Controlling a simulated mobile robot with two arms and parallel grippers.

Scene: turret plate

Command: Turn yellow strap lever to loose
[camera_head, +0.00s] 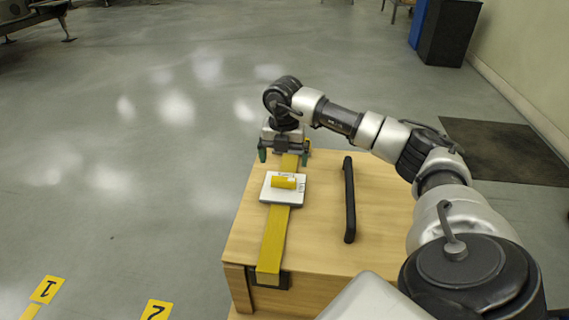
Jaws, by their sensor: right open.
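A wooden box (328,246) stands in front of me with a yellow strap (273,242) running over its top. A white plate (271,194) lies on the strap and carries the short yellow lever (284,183), which points sideways. Small print on the plate is too small to read. My right gripper (284,156) is open at the far end of the strap, beyond the plate, with green-tipped fingers apart on either side of the strap. It appears apart from the lever. My left gripper does not show.
A black handle (349,200) stands on the box top, right of the plate. Yellow floor markers (47,289) lie at the lower left. A dark mat (510,150) and a black bin (448,33) are at the right. The floor left of the box is clear.

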